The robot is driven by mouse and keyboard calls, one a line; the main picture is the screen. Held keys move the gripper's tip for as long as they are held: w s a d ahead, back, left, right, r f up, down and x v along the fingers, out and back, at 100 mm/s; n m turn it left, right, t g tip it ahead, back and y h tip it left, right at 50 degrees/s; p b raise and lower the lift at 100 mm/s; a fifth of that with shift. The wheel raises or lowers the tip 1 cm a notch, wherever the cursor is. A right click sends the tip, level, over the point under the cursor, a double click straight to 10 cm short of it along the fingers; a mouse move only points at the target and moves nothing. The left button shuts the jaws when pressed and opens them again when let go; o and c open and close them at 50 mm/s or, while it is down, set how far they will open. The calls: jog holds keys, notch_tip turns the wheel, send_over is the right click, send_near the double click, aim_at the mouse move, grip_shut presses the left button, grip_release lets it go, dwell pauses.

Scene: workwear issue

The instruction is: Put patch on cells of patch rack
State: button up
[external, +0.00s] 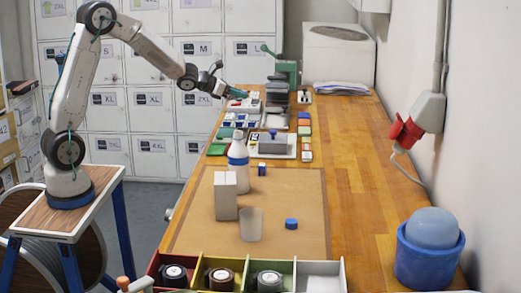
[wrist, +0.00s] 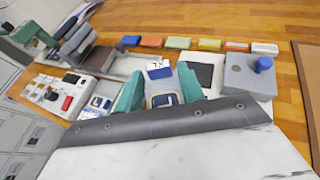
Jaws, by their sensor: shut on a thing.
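My gripper (external: 238,93) is over the left side of the bench toward the far end. In the wrist view, its two teal fingers (wrist: 160,84) are shut on a small blue-and-white patch (wrist: 162,101) with a pale edge. Another blue-and-white patch with dark lettering (wrist: 159,70) shows just beyond the fingertips. A low white rack with blue pieces (external: 237,121) lies on the bench below my gripper and looks like the patch rack. My fingers and the dark riveted strip hide much of it in the wrist view. Another blue-and-white patch (wrist: 97,104) shows left of the fingers.
A grey block with a blue knob (wrist: 250,76) stands at right. Coloured blocks (wrist: 178,43) line the far side. A green press (external: 285,70) stands beyond. A bottle (external: 238,155), white box (external: 225,196) and cup (external: 251,224) stand nearer the camera.

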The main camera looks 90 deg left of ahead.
jog(key=s+a+r+n+g+y, duration=0.1)
jog(key=s+a+r+n+y, duration=0.1)
jog(key=s+a, duration=0.35)
jog(key=s+a+r+n+g+y, duration=0.1)
jog(key=s+a+r, duration=0.2)
jog(key=s, duration=0.5)
jog(key=w+d+f, duration=0.1)
jog(key=w+d, duration=0.1)
jog(key=w, duration=0.1)
jog(key=w+d+f+m+t+h, duration=0.1)
jog(key=w+d, duration=0.2)
jog(key=w, duration=0.1)
jog(key=w+d+f+m+h, duration=0.1)
jog(key=w+d, duration=0.1)
jog(key=w, duration=0.2)
jog(key=shift+d+t, duration=0.15)
jog(key=shift+t, duration=0.25)
jog(key=w+d+m+h, duration=0.55)
jog(key=w+d, duration=0.55)
jog(key=d, duration=0.3)
jog(key=w+d+m+h, duration=0.55)
jog(key=w+d, duration=0.55)
jog(key=d, duration=0.4)
jog(key=m+g+h, duration=0.9)
jog(key=m+g, duration=0.3)
jog(key=m, duration=0.1)
send_over(268, 204)
notch_tip(268, 204, down, 12)
jog(key=shift+d+f, duration=0.15)
jog(key=shift+f, duration=2.45)
